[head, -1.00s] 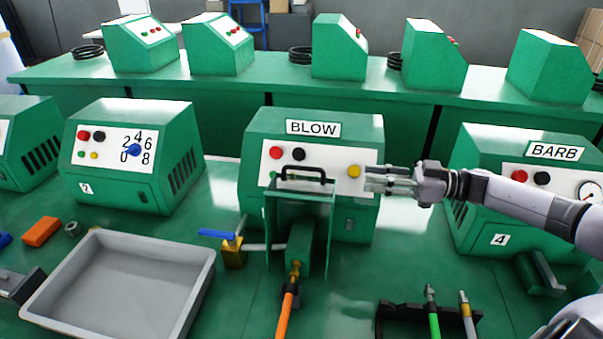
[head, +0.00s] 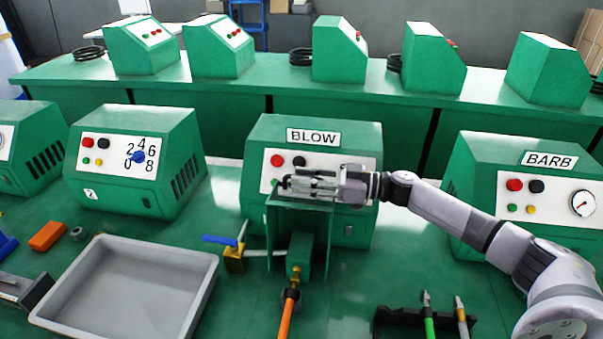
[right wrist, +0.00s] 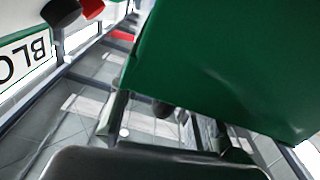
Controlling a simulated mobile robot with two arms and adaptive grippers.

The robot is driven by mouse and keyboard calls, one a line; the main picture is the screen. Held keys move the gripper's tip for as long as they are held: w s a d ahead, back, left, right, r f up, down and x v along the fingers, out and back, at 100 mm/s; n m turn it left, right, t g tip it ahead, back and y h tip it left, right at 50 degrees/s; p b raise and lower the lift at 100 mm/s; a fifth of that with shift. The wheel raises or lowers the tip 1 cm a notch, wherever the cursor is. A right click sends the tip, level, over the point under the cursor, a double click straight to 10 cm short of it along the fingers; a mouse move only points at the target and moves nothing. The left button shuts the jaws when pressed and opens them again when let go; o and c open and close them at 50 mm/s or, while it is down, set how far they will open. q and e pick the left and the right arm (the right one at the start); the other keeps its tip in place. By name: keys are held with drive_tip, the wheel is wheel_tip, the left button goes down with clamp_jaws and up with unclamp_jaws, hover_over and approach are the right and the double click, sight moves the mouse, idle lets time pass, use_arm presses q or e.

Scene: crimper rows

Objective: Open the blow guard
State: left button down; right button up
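The blow guard (head: 270,240) is a thin green see-through shield in front of the machine labelled BLOW (head: 255,150). It hangs upright, looking closed over a green block with a brass end. Its black handle (head: 285,185) is at the top and mostly hidden by my right gripper (head: 308,186). The gripper reaches in from the right, its fingers pointing left along the handle. In the right wrist view the guard (right wrist: 220,65) fills the upper right, and the fingers are spaced apart. A firm hold on the handle is not visible. My left gripper is not in view.
A blue-handled brass valve (head: 233,255) stands left of the guard, with an orange hose (head: 286,318) in front. A grey tray (head: 207,290) lies at left, a dark holder (head: 395,322) with tools at lower right. The BARB machine (head: 475,170) stands to the right.

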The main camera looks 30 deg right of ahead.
drive_tip(key=shift+w+a, duration=0.3)
drive_tip(key=shift+a, duration=0.1)
clamp_jaws()
idle(0.7)
